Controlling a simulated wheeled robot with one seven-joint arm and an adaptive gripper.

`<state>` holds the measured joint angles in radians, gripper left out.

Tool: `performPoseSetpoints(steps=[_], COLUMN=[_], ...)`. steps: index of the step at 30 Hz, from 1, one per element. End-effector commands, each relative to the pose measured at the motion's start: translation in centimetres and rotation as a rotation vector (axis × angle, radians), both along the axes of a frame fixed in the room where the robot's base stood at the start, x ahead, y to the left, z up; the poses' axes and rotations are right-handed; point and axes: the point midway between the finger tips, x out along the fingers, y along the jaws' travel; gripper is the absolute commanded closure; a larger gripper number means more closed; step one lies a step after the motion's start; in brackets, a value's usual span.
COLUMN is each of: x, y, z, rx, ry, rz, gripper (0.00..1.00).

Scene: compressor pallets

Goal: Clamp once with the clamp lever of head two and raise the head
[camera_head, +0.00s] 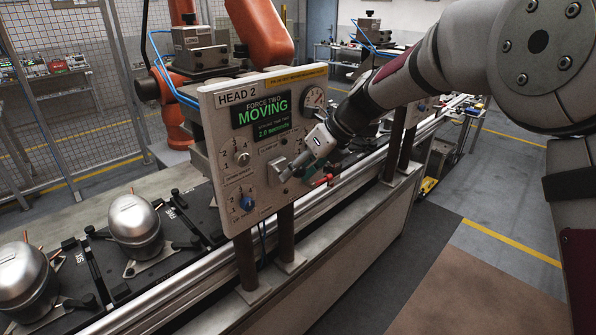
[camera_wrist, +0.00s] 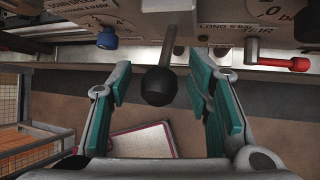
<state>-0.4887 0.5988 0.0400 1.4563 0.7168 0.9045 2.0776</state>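The HEAD 2 panel (camera_head: 215,130) stands mid-left in the head view. The clamp lever shows in the wrist view as a stem with a black ball knob (camera_wrist: 160,86). My gripper (camera_wrist: 165,76) is open, its teal-padded fingers on either side of the knob with a gap at each side. In the head view my gripper (camera_head: 297,166) is at the right part of the panel, largely hiding the lever.
A blue knob (camera_head: 247,203) sits low on the panel, and a red-handled lever (camera_wrist: 290,64) is right of my fingers. Posts (camera_head: 245,262) carry the panel beside the conveyor rail (camera_head: 165,300). Two silver compressors (camera_head: 135,222) are at left. The floor at right is clear.

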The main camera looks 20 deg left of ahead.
Motion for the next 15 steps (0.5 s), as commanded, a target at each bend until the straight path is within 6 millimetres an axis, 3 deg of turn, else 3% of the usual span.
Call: performPoseSetpoints(steps=[8, 15], x=[0.0, 0.2], y=[-0.6, -3.3], z=[0.8, 4.4], rx=[0.000, 0.000], ry=[0.000, -0.002], rz=[0.000, -0.001], gripper=[0.54, 0.54])
